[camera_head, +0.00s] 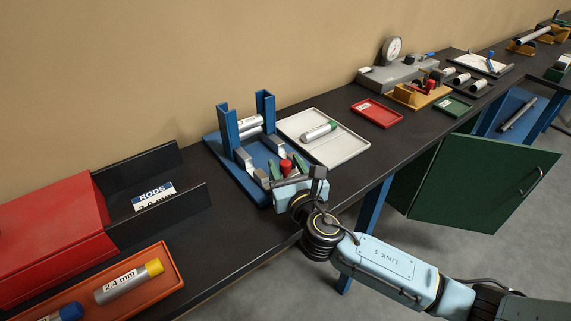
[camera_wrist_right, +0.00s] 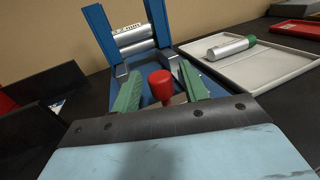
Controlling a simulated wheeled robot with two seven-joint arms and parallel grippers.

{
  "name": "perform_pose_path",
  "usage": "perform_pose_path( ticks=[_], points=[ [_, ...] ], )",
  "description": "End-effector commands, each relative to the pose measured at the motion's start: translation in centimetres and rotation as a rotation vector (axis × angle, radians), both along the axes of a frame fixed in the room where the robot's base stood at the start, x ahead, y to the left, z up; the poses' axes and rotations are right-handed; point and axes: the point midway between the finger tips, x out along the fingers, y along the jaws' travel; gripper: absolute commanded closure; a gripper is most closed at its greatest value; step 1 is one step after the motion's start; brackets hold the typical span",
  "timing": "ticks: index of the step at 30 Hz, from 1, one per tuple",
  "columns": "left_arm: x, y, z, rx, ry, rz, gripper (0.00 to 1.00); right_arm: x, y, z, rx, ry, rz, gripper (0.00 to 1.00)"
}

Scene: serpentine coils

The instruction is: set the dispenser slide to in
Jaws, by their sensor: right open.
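A blue fixture (camera_head: 211,140) with two uprights and silver rollers (camera_head: 250,124) stands on the black bench. A red knob (camera_head: 286,166) sits low at its front; I take it for the slide's handle. The knob also shows in the wrist view (camera_wrist_right: 160,84), upright between the green fingers. My right gripper (camera_head: 287,171) is open, with one finger on each side of the knob; contact cannot be told. The rest of the slide is hidden behind the gripper, so its setting cannot be read. My left gripper is not in view.
A grey tray (camera_head: 347,149) holding a green-capped cylinder (camera_head: 319,131) lies right of the fixture. A black channel labelled RODS (camera_head: 160,219) and an orange tray (camera_head: 167,278) lie left. A green cabinet door (camera_head: 480,180) hangs open below the bench.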

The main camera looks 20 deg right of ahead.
Motion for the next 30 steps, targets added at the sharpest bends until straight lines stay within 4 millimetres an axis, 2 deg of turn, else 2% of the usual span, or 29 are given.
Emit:
perform_pose_path(
  ticks=[3,11,22,30],
  points=[
    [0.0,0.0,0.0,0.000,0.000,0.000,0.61,0.6,0.0,0.0,0.001,0.000,0.000,0.56],
    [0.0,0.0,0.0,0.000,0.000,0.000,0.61,0.7,0.0,0.0,0.001,0.001,0.000,0.56],
    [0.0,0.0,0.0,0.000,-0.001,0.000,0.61,0.7,0.0,0.0,0.001,0.001,0.000,1.00],
    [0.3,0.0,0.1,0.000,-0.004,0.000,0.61,1.4,-0.5,0.1,0.000,0.000,-0.015,1.00]
  ],
)
